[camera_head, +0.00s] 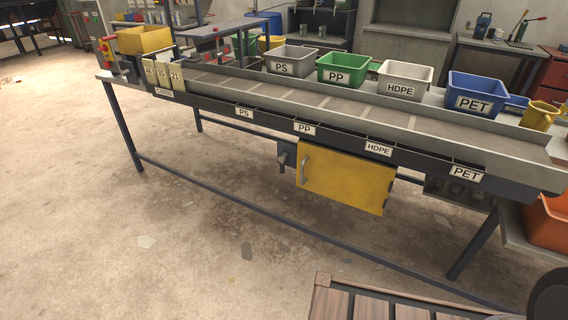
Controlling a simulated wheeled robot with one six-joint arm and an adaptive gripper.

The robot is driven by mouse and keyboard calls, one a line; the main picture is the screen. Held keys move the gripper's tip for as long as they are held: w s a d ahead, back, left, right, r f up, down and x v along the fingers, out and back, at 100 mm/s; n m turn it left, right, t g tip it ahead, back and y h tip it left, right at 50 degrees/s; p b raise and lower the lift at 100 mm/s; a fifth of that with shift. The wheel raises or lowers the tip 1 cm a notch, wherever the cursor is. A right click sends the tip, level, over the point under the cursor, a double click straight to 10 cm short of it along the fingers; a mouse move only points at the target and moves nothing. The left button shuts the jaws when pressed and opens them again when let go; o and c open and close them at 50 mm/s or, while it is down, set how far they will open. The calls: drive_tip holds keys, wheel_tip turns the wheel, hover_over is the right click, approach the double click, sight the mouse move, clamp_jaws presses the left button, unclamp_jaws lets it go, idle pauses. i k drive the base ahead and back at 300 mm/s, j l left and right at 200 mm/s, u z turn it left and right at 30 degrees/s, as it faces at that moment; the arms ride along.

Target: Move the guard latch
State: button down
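A yellow guard panel (345,180) hangs below the sorting conveyor, with a pale curved handle (305,167) near its left edge. A small dark fitting with a knob (283,158) sits just left of the panel; it may be the guard latch, but it is too small to tell its position. Dark hinge-like pieces show at the panel's right edge. The panel appears shut, though I cannot tell for certain. My gripper is not in view. A dark rounded shape at the bottom right corner may be part of my arm.
The conveyor (330,104) runs across the view, with PS (292,58), PP (344,68), HDPE (404,80) and PET (476,94) bins behind it. A low frame rail crosses before the panel. A wooden slatted surface (370,306) is at bottom centre.

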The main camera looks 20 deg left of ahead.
sight(284, 155)
drive_tip(key=i+j+u, duration=0.15)
drive_tip(key=u, duration=0.3)
drive_tip(key=i+j+u, duration=0.2)
drive_tip(key=u, duration=0.2)
drive_tip(key=i+j+u, duration=0.15)
drive_tip(key=u, duration=0.3)
